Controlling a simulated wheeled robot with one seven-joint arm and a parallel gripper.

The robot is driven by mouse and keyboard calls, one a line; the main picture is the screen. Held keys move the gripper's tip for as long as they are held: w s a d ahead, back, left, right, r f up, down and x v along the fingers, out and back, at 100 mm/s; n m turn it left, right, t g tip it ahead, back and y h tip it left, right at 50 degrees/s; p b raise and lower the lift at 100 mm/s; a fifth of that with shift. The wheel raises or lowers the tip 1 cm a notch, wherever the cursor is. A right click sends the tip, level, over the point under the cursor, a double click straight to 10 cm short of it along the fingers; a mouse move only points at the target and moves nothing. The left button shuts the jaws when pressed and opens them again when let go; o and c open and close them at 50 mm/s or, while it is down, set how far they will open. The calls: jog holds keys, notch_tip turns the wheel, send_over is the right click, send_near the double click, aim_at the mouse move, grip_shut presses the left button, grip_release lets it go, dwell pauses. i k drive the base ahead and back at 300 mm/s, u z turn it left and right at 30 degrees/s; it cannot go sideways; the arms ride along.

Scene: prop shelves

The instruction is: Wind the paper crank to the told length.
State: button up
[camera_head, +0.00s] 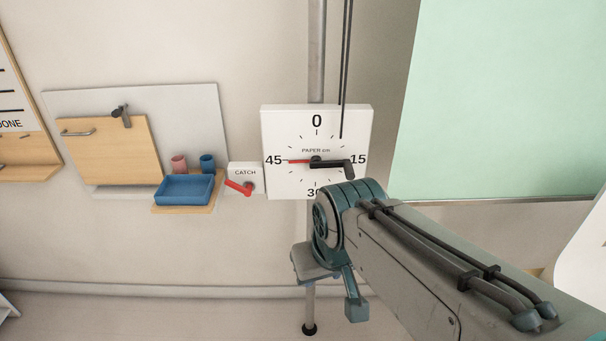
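The paper dial (284,125) is a white square plate on the wall marked 0, 15, 30 and 45, with "PAPER cm" on it. Its red pointer (299,161) points left at 45. The black crank (334,163) reaches right from the hub toward 15, with its knob (349,172) bent down at the end. The "CATCH" plate (245,171) left of the dial carries a red lever (239,187), slanting up to the left. My arm's teal joint stands just below the dial and partly covers its lower edge near 30. My gripper's fingers cannot be made out below it.
A blue tray (185,203) with a pink cup (179,163) and a blue cup (207,162) is on a small wooden shelf at left, beside a wooden board (105,150). A pale green panel (500,100) fills the upper right. A grey pipe (316,50) runs above the dial.

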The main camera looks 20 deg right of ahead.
aim_at(316, 162)
jog(key=u, duration=0.45)
jog(key=i, duration=0.8)
jog(key=z, duration=2.1)
